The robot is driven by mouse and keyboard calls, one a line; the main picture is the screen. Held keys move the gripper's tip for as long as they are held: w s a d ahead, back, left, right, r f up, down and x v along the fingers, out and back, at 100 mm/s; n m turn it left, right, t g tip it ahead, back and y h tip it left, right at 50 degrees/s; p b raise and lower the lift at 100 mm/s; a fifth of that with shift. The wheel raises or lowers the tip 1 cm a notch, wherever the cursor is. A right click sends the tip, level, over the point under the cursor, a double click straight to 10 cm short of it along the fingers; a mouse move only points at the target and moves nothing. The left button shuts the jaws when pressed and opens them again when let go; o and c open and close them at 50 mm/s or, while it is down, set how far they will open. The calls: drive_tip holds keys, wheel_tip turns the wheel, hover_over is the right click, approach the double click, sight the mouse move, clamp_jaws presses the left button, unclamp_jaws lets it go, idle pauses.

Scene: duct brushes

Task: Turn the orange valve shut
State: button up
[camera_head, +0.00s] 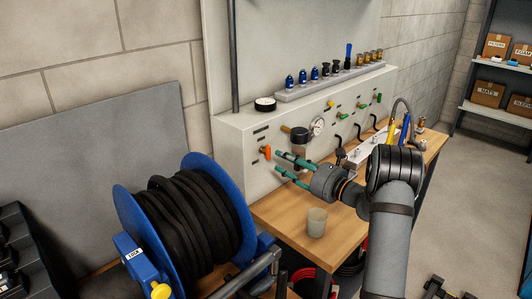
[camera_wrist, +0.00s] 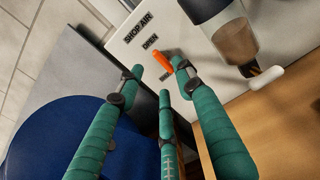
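The orange valve (camera_head: 266,152) is a small lever on the left end of the pale panel face. In the wrist view its lever (camera_wrist: 161,60) sits below the labels "SHOP AIR" and "OPEN"; another label beside it is mostly hidden. My gripper (camera_head: 279,161) has teal fingers pointing at the panel, just right of the lever in the head view. In the wrist view my gripper (camera_wrist: 158,80) has its fingers spread with the lever showing between and beyond the tips. It looks open and empty. I cannot tell whether any fingertip touches the lever.
A regulator with a clear bowl (camera_wrist: 235,40) and a gauge (camera_head: 317,126) are right of the valve. A blue hose reel (camera_head: 122,205) stands at the left front. A cup (camera_head: 316,222) stands on the wooden bench (camera_head: 275,210) below my gripper.

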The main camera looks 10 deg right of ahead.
sight(269, 153)
drive_tip(key=p+x, duration=0.1)
drive_tip(key=x, duration=0.5)
drive_tip(key=shift+a, duration=0.1)
drive_tip(key=shift+c, duration=1.4)
clamp_jaws()
